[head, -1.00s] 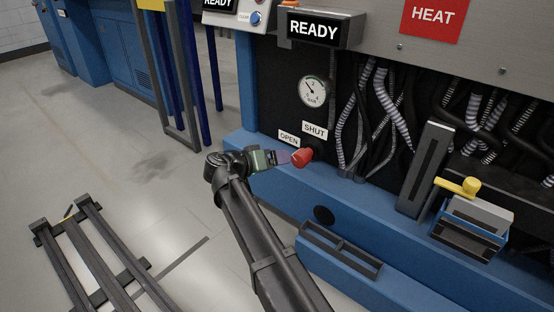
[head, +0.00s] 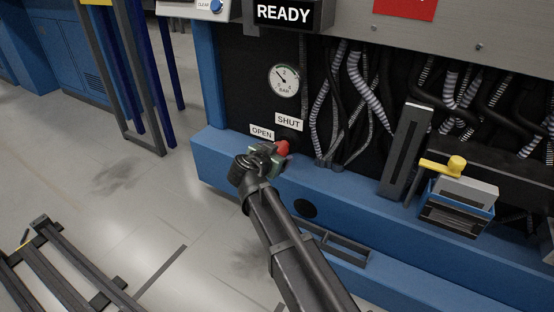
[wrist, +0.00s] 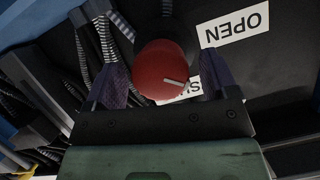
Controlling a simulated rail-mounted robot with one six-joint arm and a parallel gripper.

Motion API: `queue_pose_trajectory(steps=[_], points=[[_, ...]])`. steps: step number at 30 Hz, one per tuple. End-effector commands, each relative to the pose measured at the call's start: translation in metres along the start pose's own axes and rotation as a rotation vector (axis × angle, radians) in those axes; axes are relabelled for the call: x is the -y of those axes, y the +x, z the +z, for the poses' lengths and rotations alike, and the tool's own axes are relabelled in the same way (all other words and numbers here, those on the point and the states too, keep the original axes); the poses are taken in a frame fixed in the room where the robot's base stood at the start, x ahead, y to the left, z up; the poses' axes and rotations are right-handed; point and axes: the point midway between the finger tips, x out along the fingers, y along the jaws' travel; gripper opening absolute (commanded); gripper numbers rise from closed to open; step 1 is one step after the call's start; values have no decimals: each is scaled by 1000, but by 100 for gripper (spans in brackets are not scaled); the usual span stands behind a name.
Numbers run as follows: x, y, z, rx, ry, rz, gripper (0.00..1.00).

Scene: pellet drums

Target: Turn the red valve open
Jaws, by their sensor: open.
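The red valve (head: 283,148) is a round red knob low on the dark panel, below the SHUT label (head: 289,122) and right of the OPEN label (head: 262,131). My gripper (head: 275,150) is at the valve in the head view and hides part of it. In the wrist view the valve (wrist: 160,62) stands between the two purple fingers of my open gripper (wrist: 161,72), with no clear contact. A white line on the knob's face points right and slightly down, near the partly hidden SHUT label; the OPEN label (wrist: 234,25) is up and right.
A pressure gauge (head: 284,80) is above the labels. Striped hoses (head: 367,88) hang right of the valve. A blue ledge (head: 225,165) runs below it. A yellow-handled lever (head: 445,166) on a blue box is further right. Open floor lies left.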

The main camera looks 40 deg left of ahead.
Motion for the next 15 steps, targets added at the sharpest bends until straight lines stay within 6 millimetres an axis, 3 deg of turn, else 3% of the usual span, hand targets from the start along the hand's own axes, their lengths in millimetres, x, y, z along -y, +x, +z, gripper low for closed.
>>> queue_pose_trajectory(steps=[3,11,15], points=[[0,15,1,0,0,1,80],[0,18,-1,0,-2,0,80],[0,17,-1,0,-2,0,61]])
